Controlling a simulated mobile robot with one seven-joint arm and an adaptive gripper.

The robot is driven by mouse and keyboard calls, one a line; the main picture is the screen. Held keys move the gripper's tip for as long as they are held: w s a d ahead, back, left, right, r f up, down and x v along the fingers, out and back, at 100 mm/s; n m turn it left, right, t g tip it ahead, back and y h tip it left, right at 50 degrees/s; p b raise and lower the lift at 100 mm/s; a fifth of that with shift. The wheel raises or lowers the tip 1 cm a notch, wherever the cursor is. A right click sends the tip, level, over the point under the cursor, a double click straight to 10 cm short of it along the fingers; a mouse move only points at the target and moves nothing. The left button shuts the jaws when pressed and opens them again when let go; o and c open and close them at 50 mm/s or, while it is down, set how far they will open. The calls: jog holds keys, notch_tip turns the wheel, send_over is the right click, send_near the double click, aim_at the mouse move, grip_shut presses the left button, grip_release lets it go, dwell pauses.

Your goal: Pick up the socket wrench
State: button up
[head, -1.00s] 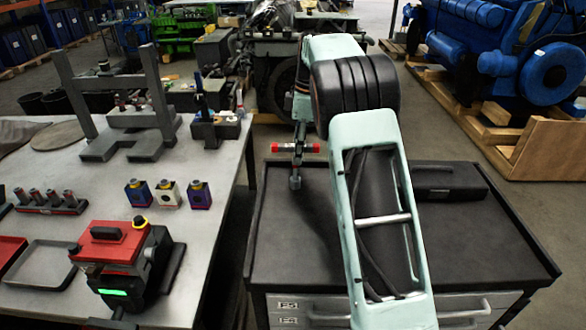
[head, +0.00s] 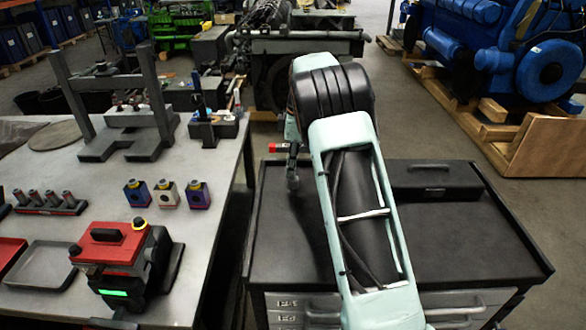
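My gripper (head: 293,172) is small in the head view, over the back left part of the black cart top. It points down, and a small dark block shows at its lower end. A red-ended bar (head: 279,148) crosses at its wrist, its right part hidden behind my arm. I cannot tell whether the fingers are open or shut, or whether they hold anything. I cannot make out a socket wrench with certainty; part of the cart top is hidden behind my arm.
The black cart top (head: 460,235) is mostly bare, with a dark toolbox (head: 433,180) at its back right. A grey workbench (head: 55,165) at left carries a red-and-black device (head: 122,262), trays and small blocks. A blue engine (head: 490,50) stands behind on a pallet.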

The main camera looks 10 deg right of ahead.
grip_shut()
jog(key=shift+r, duration=0.15)
jog(key=shift+w+r, duration=0.1)
jog(key=shift+r, duration=0.45)
jog(key=s+a+r+b, duration=0.4)
jog(key=s+a+r, duration=0.5)
jog(key=s+r, duration=0.2)
jog(key=shift+r, duration=0.35)
